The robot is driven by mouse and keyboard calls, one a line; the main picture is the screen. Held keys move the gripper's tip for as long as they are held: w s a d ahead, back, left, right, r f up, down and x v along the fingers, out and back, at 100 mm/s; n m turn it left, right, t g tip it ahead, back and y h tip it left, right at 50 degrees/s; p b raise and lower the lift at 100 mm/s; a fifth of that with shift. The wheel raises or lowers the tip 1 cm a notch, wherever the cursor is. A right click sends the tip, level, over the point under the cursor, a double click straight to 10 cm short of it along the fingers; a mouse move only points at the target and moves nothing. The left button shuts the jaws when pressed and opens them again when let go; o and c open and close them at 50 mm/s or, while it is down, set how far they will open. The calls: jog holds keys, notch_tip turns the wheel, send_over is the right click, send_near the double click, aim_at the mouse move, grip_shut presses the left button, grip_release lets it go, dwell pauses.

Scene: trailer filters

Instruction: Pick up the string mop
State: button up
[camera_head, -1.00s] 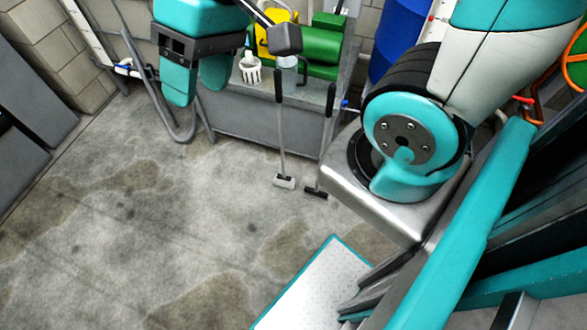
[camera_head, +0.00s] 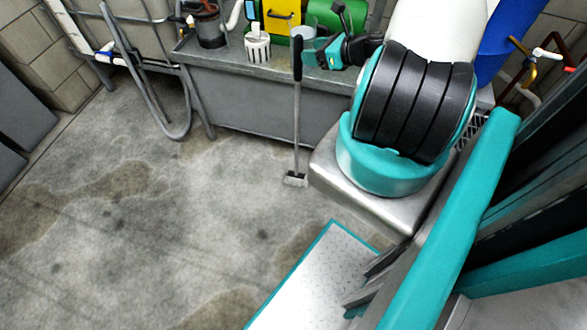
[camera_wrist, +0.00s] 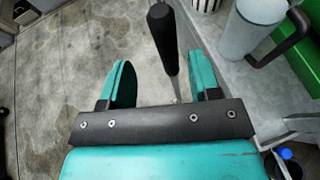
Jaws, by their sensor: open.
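A long-handled tool with a black grip (camera_head: 297,62), a thin grey shaft and a small pale head on the floor (camera_head: 295,180) stands upright in front of the bench. It may be the string mop; its head is too small to tell. In the wrist view its black grip (camera_wrist: 163,38) lies between my two teal fingers in the picture, with space on both sides. My gripper (camera_wrist: 162,66) is open and empty. In the head view my gripper (camera_head: 318,52) is just right of the black grip, above the bench. Whether the grip is fully inside the jaws is unclear.
The grey bench (camera_head: 260,98) bears a white slotted container (camera_head: 257,46), a yellow item (camera_head: 280,18) and a green item. A grey jug (camera_wrist: 252,28) is close right of my gripper. A bent pipe frame (camera_head: 178,128) stands left. The floor (camera_head: 130,230) ahead is clear.

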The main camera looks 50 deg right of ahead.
aim_at(298, 50)
jog(key=x, duration=0.6)
jog(key=shift+w+d+f, duration=0.15)
jog(key=shift+w+d, duration=0.1)
jog(key=shift+d, duration=0.05)
jog(key=c, duration=1)
